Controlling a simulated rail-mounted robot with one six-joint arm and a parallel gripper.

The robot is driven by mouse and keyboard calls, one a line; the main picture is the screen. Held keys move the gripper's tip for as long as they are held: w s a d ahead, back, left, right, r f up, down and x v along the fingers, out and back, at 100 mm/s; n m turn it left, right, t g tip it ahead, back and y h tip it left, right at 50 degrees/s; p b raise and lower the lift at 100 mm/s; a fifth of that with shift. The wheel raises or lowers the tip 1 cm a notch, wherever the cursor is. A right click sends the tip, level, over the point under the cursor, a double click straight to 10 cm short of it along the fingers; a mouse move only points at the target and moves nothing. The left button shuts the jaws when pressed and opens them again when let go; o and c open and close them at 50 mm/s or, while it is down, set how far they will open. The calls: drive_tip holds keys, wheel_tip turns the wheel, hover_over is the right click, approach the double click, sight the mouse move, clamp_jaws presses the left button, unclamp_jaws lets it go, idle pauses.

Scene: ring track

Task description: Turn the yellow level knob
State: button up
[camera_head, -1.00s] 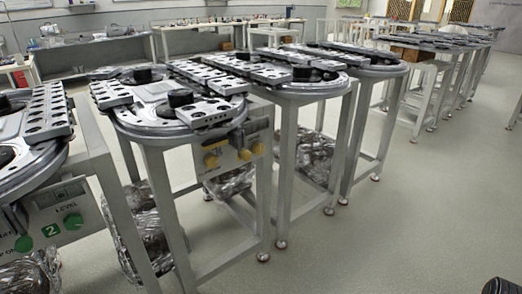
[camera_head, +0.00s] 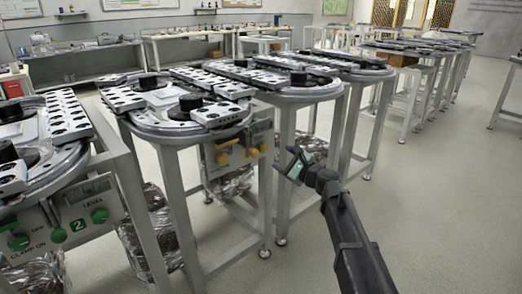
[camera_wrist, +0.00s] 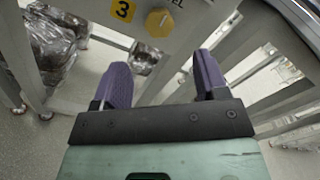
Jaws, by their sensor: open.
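The yellow level knob (camera_wrist: 159,22) is a six-sided knob at the top of the wrist view, on a pale panel below the lettering "EL". A yellow label with a 3 (camera_wrist: 123,9) is left of it. In the head view the knob (camera_head: 263,147) is small, at the right end of the middle table's front panel. My gripper (camera_wrist: 161,62) is open and empty, with its purple fingers apart. The knob lies beyond the fingertips, roughly in line with the gap, not touched. In the head view my gripper (camera_head: 294,166) is right of the panel.
Another yellow knob (camera_head: 222,160) is at the panel's left. A nearer panel at left has green knobs (camera_head: 99,215) and a green 2 label. Table legs (camera_head: 283,185) stand close to my gripper. A wrapped bundle (camera_wrist: 60,50) lies left. The floor at right is open.

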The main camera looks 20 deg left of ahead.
sight(265, 149)
drive_tip(key=x, duration=0.9)
drive_tip(key=shift+w+a, duration=0.15)
drive_tip(key=shift+a, duration=0.2)
drive_tip(key=c, duration=0.9)
drive_tip(key=shift+n, duration=0.3)
drive_tip(key=n, duration=1.1)
drive_tip(key=shift+f, duration=0.1)
drive_tip(key=o, duration=0.9)
